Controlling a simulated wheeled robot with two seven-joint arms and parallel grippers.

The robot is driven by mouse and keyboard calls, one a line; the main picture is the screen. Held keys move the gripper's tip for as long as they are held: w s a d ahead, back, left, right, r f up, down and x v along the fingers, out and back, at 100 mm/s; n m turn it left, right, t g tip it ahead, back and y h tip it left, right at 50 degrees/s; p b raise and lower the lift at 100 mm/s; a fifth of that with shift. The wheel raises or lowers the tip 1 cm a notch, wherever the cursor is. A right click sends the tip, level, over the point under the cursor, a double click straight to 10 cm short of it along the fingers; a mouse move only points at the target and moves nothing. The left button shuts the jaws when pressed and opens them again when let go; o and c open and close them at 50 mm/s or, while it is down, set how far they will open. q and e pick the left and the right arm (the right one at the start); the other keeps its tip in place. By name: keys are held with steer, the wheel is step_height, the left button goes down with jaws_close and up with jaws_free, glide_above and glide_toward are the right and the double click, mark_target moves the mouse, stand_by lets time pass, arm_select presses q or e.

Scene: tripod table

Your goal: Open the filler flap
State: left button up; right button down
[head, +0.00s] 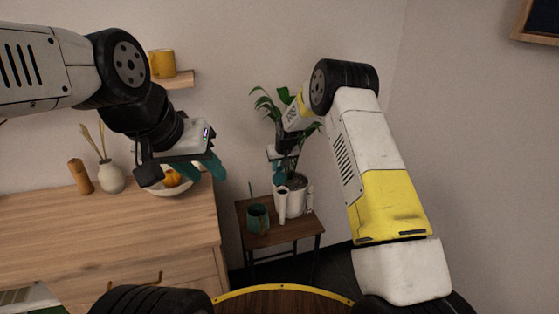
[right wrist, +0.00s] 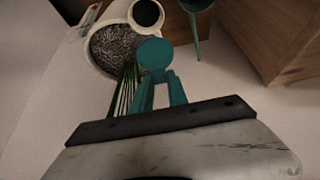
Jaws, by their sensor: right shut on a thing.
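A white planter (head: 295,192) with a leafy plant stands on the small dark side table (head: 283,236). A white filler tube (head: 282,205) rises at its front, and its dark round mouth (right wrist: 148,12) shows in the right wrist view. A round teal disc (right wrist: 155,53), which looks like the filler flap, is between the fingertips of my right gripper (right wrist: 158,75), shut on it. The disc appears apart from the mouth; its hinge cannot be made out. In the head view, my right gripper (head: 279,172) is just above the tube. My left gripper (head: 203,168) is open and empty, left of the plant.
A teal vessel (head: 257,219) stands on the side table left of the planter. A wooden cabinet (head: 110,230) at left carries a white bowl (head: 172,184) with orange fruit, a vase (head: 111,177) and a wooden bottle (head: 80,177). A yellow mug (head: 162,64) sits on a wall shelf.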

steer(key=shift+w+a+r, duration=0.1)
steer(key=shift+w, duration=0.3)
steer(key=c, duration=1.3)
jaws_free()
steer(key=shift+v, duration=3.8)
